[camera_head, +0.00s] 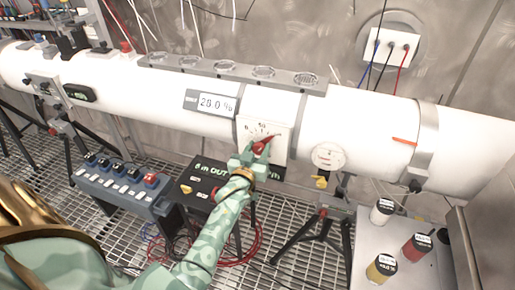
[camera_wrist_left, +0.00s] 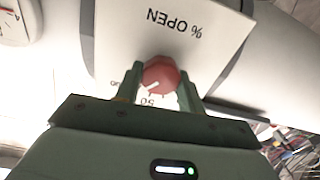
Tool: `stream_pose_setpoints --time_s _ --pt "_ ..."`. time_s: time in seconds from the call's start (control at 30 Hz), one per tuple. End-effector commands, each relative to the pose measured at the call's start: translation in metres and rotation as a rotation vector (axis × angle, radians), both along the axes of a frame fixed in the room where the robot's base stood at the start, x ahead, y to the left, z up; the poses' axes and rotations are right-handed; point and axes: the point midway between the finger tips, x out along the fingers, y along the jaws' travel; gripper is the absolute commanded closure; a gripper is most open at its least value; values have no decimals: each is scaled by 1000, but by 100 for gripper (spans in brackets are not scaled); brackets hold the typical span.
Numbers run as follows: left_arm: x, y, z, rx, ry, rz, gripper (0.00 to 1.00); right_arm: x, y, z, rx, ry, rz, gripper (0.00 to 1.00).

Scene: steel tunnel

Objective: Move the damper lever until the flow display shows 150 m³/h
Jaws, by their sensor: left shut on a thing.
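The red damper lever (camera_head: 262,146) sits on a white scale plate (camera_head: 281,134) on the front of the white duct. In the left wrist view it is a red knob (camera_wrist_left: 160,76) with a white mark, and the plate reads "% OPEN" upside down. My left gripper (camera_head: 254,158) is shut on the lever, a finger on each side. A white display (camera_head: 210,103) on the duct left of the plate shows a percent-like reading, roughly 28.0, not sharp. My right gripper is not in view.
A round gauge (camera_head: 328,156) hangs right of the plate. Below stand a button box (camera_head: 125,187) and a black box (camera_head: 205,182) with cables. A tripod (camera_head: 318,235) supports the duct. A table (camera_head: 375,235) at right holds white, red and yellow containers.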

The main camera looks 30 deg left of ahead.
Motion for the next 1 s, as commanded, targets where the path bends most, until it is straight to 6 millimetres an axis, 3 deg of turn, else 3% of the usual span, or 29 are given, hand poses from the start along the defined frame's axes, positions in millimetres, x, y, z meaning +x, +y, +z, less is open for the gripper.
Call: stream_pose_setpoints --time_s 0.5,1.0 --pt "0 2 1 -369 -86 -1 84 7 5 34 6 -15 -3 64" --pt "-1 2 -2 -552 -129 0 84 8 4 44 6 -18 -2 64"
